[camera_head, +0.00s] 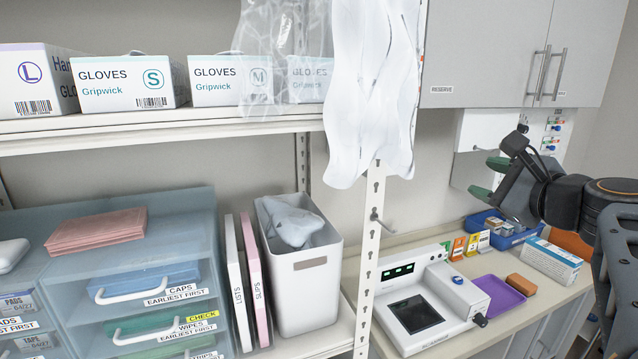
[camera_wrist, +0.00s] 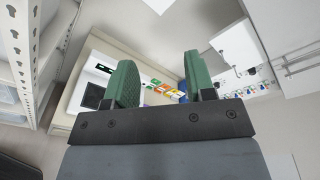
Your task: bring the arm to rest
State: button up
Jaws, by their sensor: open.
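My gripper (camera_head: 487,177) is at the right of the head view, raised above the counter (camera_head: 593,283) on my dark arm. Its two green fingers stand apart with nothing between them. In the wrist view my gripper (camera_wrist: 160,80) also shows open and empty, with the counter beyond and below the fingers. The gripper touches nothing that I can see.
A white device (camera_head: 420,300) with a screen, a purple tray (camera_head: 497,296) and a blue bin (camera_head: 502,228) stand on the counter. A metal shelf post (camera_head: 370,255) with hanging white sheets (camera_head: 372,90) is at the left. Grey cabinets (camera_head: 490,50) hang above.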

jog(key=s+a+f+n+g+h, duration=0.1)
jog(key=s+a+f+n+g, duration=0.2)
jog(key=f, duration=0.4)
jog(key=s+a+f+n+g+h, duration=0.1)
jog(key=f+n+g, duration=0.2)
jog(key=f+n, duration=0.3)
jog(key=s+a+f+n+g+h, duration=0.1)
jog(key=s+a+f+n+g, duration=0.15)
jog(key=f, duration=0.55)
jog(key=s+a+f+n+g+h, duration=0.1)
jog(key=s+a+f+n+g, duration=0.2)
jog(key=s+a+f+n, duration=0.3)
notch_tip(320, 180, down, 3)
jog(key=s+n, duration=0.1)
jog(key=n, duration=0.3)
jog(key=shift+s+a+n+h, duration=0.15)
jog(key=shift+s+n+h, duration=0.05)
jog(key=shift+n+h, duration=0.15)
